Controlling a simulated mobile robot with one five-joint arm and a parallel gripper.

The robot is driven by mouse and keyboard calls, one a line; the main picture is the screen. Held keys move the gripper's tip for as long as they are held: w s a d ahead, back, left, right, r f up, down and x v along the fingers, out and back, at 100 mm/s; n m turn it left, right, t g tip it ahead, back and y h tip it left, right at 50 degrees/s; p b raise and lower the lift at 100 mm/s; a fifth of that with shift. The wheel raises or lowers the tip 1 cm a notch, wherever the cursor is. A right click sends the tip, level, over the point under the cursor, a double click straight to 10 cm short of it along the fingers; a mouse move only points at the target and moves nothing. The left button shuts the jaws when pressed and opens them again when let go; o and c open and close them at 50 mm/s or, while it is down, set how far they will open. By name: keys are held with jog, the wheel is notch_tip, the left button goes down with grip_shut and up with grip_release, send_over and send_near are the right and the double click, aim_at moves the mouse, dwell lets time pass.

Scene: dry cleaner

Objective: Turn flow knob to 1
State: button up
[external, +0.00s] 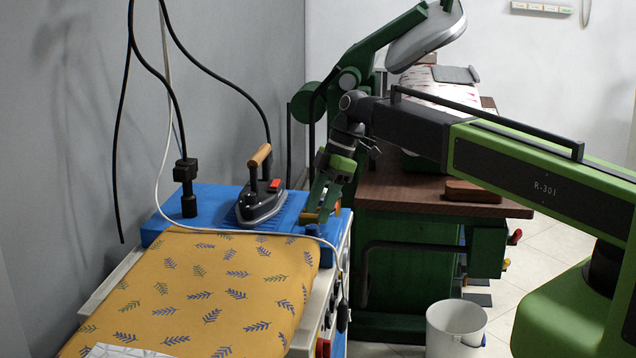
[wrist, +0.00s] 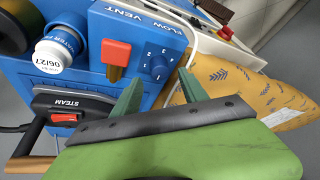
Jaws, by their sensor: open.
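The flow knob (wrist: 160,70) is a small round blue dial on the blue control box (wrist: 100,22), beside printed numbers and the word FLOW. Its pointer setting is too small to read surely. My gripper (wrist: 157,90) is open, with its two green fingers on either side of the knob's near side in the wrist view. I cannot tell whether they touch it. In the external view my gripper (external: 322,195) reaches down over the front corner of the blue station, by the padded board.
A red-topped vent lever (wrist: 116,54) stands just left of the flow knob. A white-capped bottle (wrist: 52,56) and a steam iron (external: 262,195) are close by. The yellow leaf-print padded board (external: 200,290) lies in front. A white cord (external: 240,232) crosses near my gripper.

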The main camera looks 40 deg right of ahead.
aim_at(312, 226)
jog(key=b+x, duration=0.2)
jog(key=x, duration=0.2)
jog(key=shift+d, duration=0.1)
jog(key=shift+r, duration=0.15)
jog(key=shift+c, duration=0.4)
grip_shut()
